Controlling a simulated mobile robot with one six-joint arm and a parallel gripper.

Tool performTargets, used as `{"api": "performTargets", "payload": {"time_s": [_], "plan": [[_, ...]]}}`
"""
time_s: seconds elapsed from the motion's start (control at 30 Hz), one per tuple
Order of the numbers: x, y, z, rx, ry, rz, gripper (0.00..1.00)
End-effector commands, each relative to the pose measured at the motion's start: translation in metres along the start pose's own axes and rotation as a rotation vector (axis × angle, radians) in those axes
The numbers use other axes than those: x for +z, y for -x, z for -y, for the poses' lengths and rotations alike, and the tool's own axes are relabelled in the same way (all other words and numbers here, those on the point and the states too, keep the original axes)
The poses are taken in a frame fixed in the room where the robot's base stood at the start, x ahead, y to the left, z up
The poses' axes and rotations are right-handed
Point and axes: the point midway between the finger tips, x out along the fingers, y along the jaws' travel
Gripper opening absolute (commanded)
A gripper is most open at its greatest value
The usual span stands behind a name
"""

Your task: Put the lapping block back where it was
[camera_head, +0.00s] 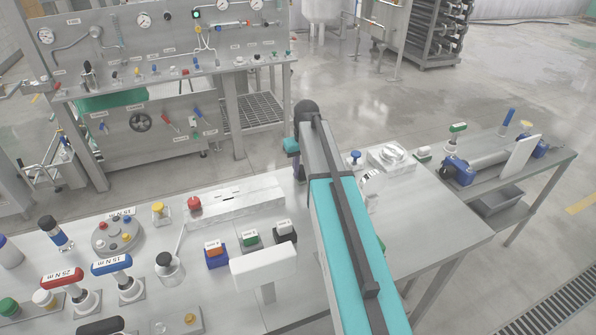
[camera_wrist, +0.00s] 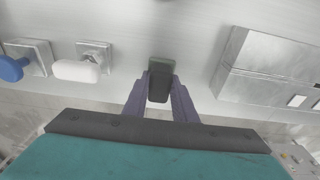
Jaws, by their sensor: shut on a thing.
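My gripper (camera_wrist: 160,98) is shut on a small dark block (camera_wrist: 160,80) with a greenish far edge, which I take to be the lapping block. Both purple-grey fingers press its sides. It is over the grey bench top; whether it touches the bench I cannot tell. No marked place for the block can be made out.
A slotted metal plate (camera_wrist: 265,65) lies right of the block in the wrist view; a white knob (camera_wrist: 77,70) and blue knob (camera_wrist: 12,68) stand left. Labelled small boxes (camera_head: 250,240) and a white T-shaped stand (camera_head: 263,266) are on the bench left of my arm.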

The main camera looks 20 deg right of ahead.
Motion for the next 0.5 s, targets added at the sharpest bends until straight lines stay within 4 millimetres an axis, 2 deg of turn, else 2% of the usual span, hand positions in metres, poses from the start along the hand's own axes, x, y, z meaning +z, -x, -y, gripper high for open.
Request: {"api": "performTargets", "payload": {"time_s": [0.13,0.17,0.23,0.5], "plan": [[0.0004,-0.0031,-0.0001,0.0,0.0,0.0,0.04],[0.0003,-0.0027,-0.0002,0.0,0.0,0.0,0.3],[0.0003,-0.0025,-0.0002,0.0,0.0,0.0,0.41],[0.0003,-0.0024,-0.0002,0.0,0.0,0.0,0.43]]}}
